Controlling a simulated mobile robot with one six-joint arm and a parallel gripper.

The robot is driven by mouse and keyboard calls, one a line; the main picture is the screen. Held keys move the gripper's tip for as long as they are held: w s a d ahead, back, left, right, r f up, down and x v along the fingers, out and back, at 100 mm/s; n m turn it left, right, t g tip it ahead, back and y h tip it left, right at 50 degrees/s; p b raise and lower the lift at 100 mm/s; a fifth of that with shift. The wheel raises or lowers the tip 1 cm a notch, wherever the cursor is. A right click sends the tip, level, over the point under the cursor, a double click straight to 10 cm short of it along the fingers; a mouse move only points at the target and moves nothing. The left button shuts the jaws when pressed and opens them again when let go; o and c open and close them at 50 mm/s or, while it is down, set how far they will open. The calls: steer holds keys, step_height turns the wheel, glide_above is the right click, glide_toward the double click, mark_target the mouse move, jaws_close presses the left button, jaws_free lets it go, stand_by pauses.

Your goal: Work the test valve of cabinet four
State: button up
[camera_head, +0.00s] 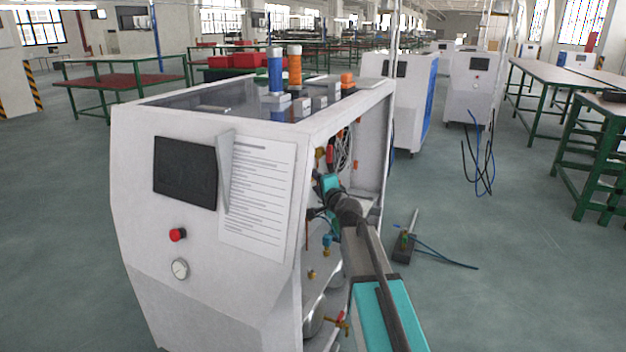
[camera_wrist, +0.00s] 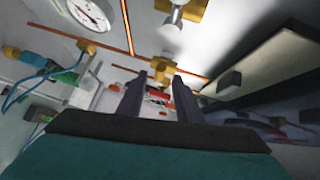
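A white cabinet (camera_head: 190,240) stands in front of me with its right side open. My arm reaches into that opening; in the head view my gripper's fingers are hard to make out inside. In the wrist view my gripper (camera_wrist: 158,88) has two dark fingers apart, with nothing visibly clamped. A brass fitting (camera_wrist: 162,66) and a small red part (camera_wrist: 158,98) show between and beyond the fingertips. Whether the red part is the test valve's handle, and whether the fingers touch it, I cannot tell. No cabinet number is readable.
The wrist view shows a round gauge (camera_wrist: 88,14), copper pipes, another brass valve (camera_wrist: 181,8) above, and a blue fitting (camera_wrist: 30,57) with hose at left. A red-handled valve (camera_head: 338,320) sits low in the opening. A small device with a cable (camera_head: 405,247) lies on the floor at right.

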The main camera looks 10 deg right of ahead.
steer(key=shift+x, duration=2.8)
jaws_close()
